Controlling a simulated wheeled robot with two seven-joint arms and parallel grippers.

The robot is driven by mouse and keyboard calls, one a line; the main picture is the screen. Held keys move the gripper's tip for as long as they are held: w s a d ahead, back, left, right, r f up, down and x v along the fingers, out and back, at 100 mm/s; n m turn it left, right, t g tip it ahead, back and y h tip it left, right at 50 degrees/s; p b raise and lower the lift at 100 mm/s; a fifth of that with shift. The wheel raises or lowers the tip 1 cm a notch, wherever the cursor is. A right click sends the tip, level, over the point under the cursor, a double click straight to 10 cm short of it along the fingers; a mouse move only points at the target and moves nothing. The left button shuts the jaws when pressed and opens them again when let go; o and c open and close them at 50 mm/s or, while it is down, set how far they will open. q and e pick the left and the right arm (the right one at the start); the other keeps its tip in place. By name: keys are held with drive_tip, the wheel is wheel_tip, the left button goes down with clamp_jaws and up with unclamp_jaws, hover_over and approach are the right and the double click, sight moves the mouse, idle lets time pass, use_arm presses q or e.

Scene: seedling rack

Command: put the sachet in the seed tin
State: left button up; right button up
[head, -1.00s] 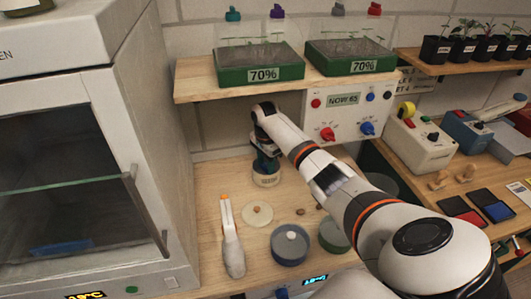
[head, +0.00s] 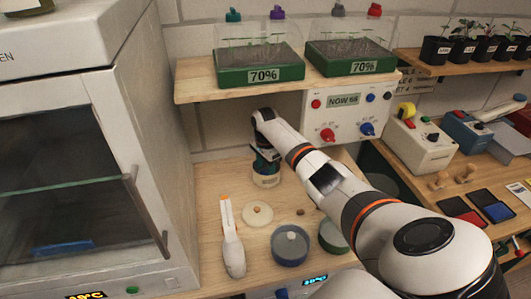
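My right gripper (head: 266,163) points down at the back of the bench, right over a small cream round tin (head: 266,180). Its fingertips are at or inside the tin's mouth, and I cannot tell whether they are open or shut. I cannot make out a sachet; anything between the fingers is hidden. A cream round lid (head: 257,214) lies flat on the bench in front of the tin. I cannot read which tin is the seed tin. My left gripper is out of view.
A blue-grey round container (head: 290,246) and a green one (head: 333,236) stand in front. A white tool with an orange tip (head: 232,240) lies left. A shelf (head: 215,88) with green trays overhangs the back; a glass-door cabinet (head: 70,180) bounds the left.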

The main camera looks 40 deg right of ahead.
drive_tip(key=shift+r, duration=0.1)
wheel_tip(320, 180, up, 9)
drive_tip(key=shift+f+b, duration=0.2)
drive_tip(key=shift+b, duration=0.2)
drive_tip(key=shift+f, duration=0.1)
idle(0.6)
